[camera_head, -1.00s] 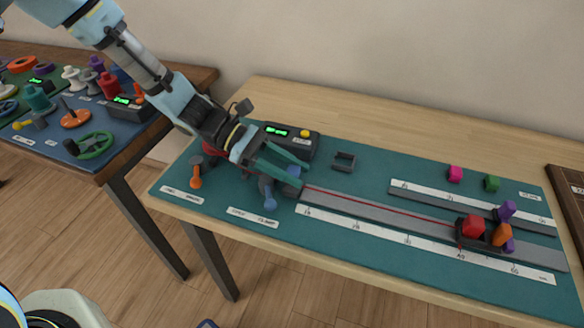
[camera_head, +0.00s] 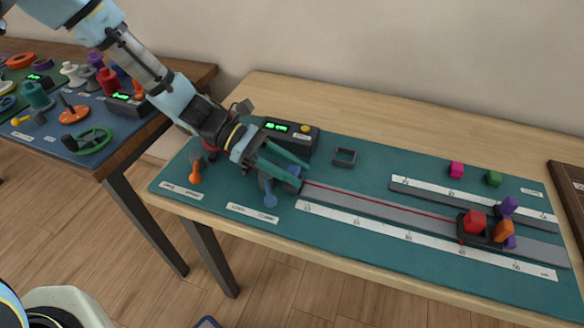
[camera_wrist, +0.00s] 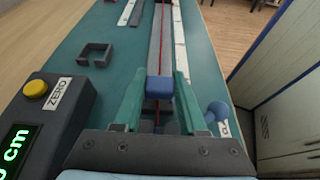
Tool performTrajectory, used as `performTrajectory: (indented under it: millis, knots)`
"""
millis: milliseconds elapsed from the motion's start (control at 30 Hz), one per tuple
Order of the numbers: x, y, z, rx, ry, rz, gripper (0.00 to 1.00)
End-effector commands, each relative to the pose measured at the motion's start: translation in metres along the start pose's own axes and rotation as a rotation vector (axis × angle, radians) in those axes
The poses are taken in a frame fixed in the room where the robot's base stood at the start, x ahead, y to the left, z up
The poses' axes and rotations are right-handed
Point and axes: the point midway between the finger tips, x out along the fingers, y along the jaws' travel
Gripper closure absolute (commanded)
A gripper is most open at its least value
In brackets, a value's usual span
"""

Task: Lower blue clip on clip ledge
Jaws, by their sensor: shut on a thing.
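My gripper (camera_head: 296,175) has teal fingers and is low over the left end of a grey rail. It is shut on the blue clip (camera_wrist: 160,88), which shows as a small blue block between the fingertips in the wrist view. In the head view the blue clip (camera_head: 294,171) is partly hidden by the fingers. A red cord (camera_head: 380,204) runs from the clip along the rail to a dark carriage. I cannot make out the clip ledge for certain, nor whether the clip touches a surface below it.
A blue-handled lever (camera_head: 270,198) stands beside the gripper, and an orange one (camera_head: 196,172) is further left. A display box (camera_head: 290,140) with a yellow button is behind. A small dark open frame (camera_head: 344,158) lies on the mat. Red, orange and purple pieces crowd the carriage (camera_head: 480,236).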

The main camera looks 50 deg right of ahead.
Motion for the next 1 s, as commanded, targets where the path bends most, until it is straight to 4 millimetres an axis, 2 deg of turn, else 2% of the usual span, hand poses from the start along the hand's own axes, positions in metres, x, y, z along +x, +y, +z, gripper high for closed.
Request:
performTrajectory:
  millis: [367, 400, 667, 1000]
  knots:
    - [0.0038, 0.0000, -0.0088, -0.001, 0.000, 0.000, 1.00]
    - [0.0033, 0.0001, -0.0076, 0.000, 0.000, 0.000, 0.55]
    - [0.0032, 0.0000, -0.0075, 0.000, 0.000, 0.000, 0.25]
    - [0.0032, 0.0000, -0.0074, 0.000, 0.000, 0.000, 0.24]
